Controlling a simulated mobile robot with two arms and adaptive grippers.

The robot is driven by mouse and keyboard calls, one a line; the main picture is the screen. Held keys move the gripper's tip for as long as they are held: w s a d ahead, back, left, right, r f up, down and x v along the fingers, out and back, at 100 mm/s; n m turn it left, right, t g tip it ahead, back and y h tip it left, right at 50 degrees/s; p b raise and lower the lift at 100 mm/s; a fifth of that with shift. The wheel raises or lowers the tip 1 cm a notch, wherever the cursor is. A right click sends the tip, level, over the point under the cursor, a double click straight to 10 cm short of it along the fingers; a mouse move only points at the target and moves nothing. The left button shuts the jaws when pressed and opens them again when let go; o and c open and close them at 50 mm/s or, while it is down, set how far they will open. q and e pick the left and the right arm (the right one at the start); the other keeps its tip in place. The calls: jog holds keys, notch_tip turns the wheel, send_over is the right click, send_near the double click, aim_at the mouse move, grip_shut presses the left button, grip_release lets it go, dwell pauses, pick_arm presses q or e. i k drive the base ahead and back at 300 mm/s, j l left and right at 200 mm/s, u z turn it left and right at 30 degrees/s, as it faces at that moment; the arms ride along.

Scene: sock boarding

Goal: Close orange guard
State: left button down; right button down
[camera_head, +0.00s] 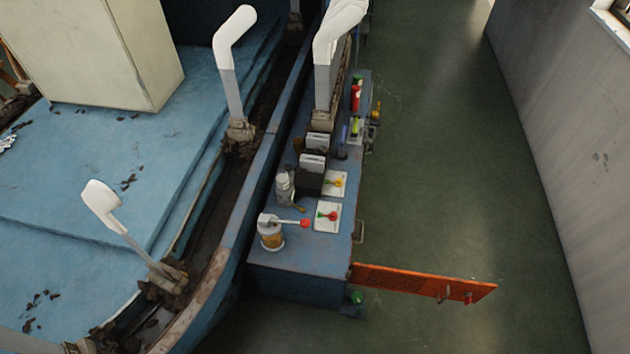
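The orange guard (415,281) is a flat, perforated-looking panel in the camera_head view. It sticks out to the right from the lower right corner of the blue machine box (310,262), over the green floor. It stands swung out from the box. Small handle-like fittings (445,292) sit near its outer end. Neither of my grippers shows in this view.
White sock boards (234,42) stand along the dark track of the blue machine (130,170). The box top carries a red-knobbed lever (304,223) and switch plates (327,217). Green floor (450,170) is clear between the box and the grey wall (570,120).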

aim_at(444, 289)
jog(key=k+j+z, duration=0.15)
jog(key=j, duration=0.2)
jog(key=k+j+z, duration=0.1)
jog(key=j, duration=0.25)
jog(key=k+j+z, duration=0.3)
jog(key=z, duration=0.9)
